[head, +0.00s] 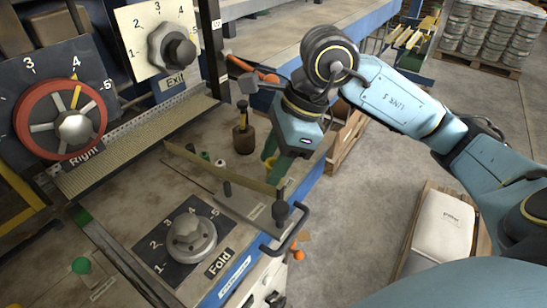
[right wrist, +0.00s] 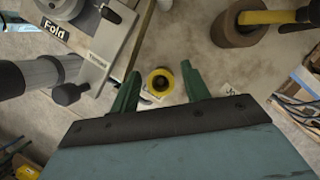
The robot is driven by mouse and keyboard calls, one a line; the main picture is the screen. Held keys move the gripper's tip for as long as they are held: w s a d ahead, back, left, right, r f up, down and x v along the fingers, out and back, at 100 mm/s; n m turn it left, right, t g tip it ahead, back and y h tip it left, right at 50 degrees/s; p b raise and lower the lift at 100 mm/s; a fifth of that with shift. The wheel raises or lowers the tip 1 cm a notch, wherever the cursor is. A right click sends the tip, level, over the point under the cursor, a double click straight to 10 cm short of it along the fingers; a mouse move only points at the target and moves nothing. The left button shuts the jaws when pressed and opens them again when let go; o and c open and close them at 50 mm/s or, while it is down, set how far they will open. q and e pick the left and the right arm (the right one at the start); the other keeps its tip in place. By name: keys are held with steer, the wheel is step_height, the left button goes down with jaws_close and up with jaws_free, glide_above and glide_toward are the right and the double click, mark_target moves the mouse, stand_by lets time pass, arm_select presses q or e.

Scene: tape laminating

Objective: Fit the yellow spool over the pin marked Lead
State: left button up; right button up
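The yellow spool (right wrist: 160,82) shows in the right wrist view as a ring with a dark centre, between the two green fingers of my right gripper (right wrist: 161,88). A gap shows on each side of it, so the fingers are apart and not closed on it. In the head view, my right gripper (head: 284,168) points down over the right part of the bench, with a bit of yellow beside its fingers. Part of a white label shows by the spool in the wrist view. I cannot read Lead on any label or pick out that pin. My left gripper is out of view.
A brown roll on a post (head: 243,138) stands behind and left of the right gripper. A Fold dial (head: 191,238), a Right dial (head: 67,119) and an Exit dial (head: 171,48) surround the bench. A long thin strip crosses the bench in front. A crate stands on the floor right.

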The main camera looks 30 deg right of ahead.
steer(key=shift+o, duration=0.3)
steer(key=shift+r, duration=0.1)
steer(key=v, duration=1.3)
steer(key=shift+d, duration=0.2)
